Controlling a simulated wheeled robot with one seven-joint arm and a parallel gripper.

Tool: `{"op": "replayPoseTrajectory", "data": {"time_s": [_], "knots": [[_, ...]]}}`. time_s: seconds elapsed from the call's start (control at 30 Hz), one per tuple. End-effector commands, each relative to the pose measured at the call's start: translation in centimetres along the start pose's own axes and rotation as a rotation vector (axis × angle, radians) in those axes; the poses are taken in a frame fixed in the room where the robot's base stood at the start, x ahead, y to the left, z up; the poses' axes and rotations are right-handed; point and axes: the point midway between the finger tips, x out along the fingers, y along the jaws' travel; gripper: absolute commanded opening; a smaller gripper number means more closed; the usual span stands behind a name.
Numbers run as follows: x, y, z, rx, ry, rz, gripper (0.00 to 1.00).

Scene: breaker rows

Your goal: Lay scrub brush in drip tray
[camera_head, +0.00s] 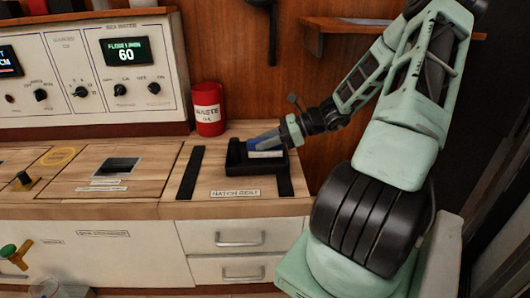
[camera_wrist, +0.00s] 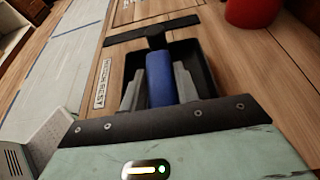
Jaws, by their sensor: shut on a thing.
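The scrub brush shows in the wrist view as a blue block (camera_wrist: 161,78) between my gripper's two grey fingers. In the head view its blue top and pale lower part (camera_head: 265,149) show at the tray. My gripper (camera_wrist: 160,88) is shut on the brush. The black drip tray (camera_head: 240,160) sits on the wooden counter at the right. It also shows in the wrist view (camera_wrist: 203,58) around and below the brush. The brush is over or inside the tray; I cannot tell whether it touches the tray floor.
A red waste mug (camera_head: 208,112) stands behind the tray to the left. Two dark strips, a left one (camera_head: 190,172) and a right one (camera_head: 284,187), flank the tray. A label plate (camera_head: 236,193) lies in front. A control panel (camera_head: 100,75) stands at the back left.

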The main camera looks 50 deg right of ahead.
Motion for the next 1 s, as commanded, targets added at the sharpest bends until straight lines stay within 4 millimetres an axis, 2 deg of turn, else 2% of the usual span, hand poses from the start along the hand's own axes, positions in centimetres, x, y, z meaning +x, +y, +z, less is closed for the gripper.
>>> {"op": "replayPoseTrajectory", "data": {"time_s": [0.03, 0.1, 0.4, 0.43, 0.5, 0.8, 0.87, 1.0], "knots": [[0.5, 0.0, -1.2, 0.001, -0.001, 0.000, 0.07], [0.7, 0.0, -1.8, 0.001, -0.001, 0.000, 0.07], [0.7, 0.0, -1.6, 0.001, 0.000, 0.000, 0.07], [0.7, 0.0, -1.6, 0.000, 0.000, 0.000, 0.39], [0.7, 0.0, -1.6, 0.000, 0.000, 0.000, 0.52], [0.5, 0.0, -1.5, 0.000, 0.000, -0.001, 0.52], [0.1, -0.1, -1.4, 0.001, 0.001, -0.002, 0.52], [-2.1, -0.1, -1.1, 0.001, 0.002, -0.004, 0.52]]}}
